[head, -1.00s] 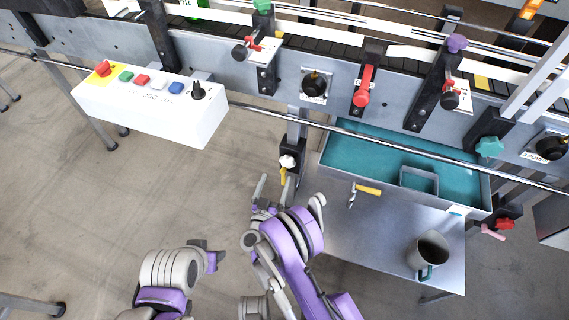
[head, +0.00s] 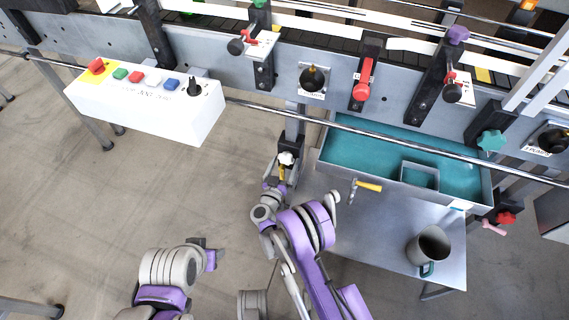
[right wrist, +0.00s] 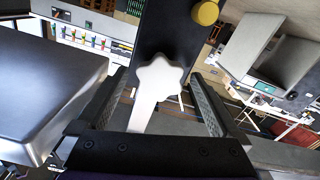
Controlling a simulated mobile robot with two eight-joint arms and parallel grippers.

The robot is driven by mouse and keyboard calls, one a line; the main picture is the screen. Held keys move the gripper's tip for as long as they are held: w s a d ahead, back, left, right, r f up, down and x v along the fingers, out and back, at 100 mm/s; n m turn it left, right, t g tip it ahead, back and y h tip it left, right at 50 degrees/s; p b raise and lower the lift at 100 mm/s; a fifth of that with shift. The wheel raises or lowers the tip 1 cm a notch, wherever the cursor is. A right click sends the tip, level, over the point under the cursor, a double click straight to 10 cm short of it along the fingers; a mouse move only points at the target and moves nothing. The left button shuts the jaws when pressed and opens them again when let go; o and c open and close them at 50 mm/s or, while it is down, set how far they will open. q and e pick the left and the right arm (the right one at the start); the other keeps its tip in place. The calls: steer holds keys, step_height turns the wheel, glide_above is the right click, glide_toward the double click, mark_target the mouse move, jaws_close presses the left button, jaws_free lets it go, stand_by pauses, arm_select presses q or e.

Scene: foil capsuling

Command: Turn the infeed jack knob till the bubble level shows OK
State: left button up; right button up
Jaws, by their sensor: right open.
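The white star-shaped jack knob (head: 286,158) sits on a dark bracket (head: 291,146) at the lower end of a post under the conveyor. In the right wrist view the white knob (right wrist: 160,78) lies between the two fingers, in front of a dark upright part. My right gripper (head: 279,178) is open around the knob's sides, with visible gaps; it also shows in the right wrist view (right wrist: 161,100). A yellow part shows just below the knob in the head view. I cannot make out a bubble level reading.
A white button box (head: 150,100) hangs at the left. A long metal rail (head: 400,150) runs in front of the conveyor. To the right are a teal-lined tray (head: 350,145), a yellow-handled tool (head: 368,185) and a mug (head: 430,246) on a metal table (head: 385,235).

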steer(key=c, duration=1.3)
steer(key=shift+f+m+b, duration=0.15)
steer(key=shift+m+b, duration=0.7)
steer(key=shift+m, duration=0.15)
steer(key=m+b, duration=0.1)
steer(key=m, duration=0.1)
steer(key=shift+m+b, duration=0.3)
steer(key=m+b, duration=0.1)
steer(key=m, duration=0.2)
steer(key=shift+a, duration=0.1)
steer(key=shift+r+m+b, duration=0.2)
steer(key=shift+m+b, duration=0.4)
steer(key=shift+m, duration=1.5)
steer(key=o, duration=1.3)
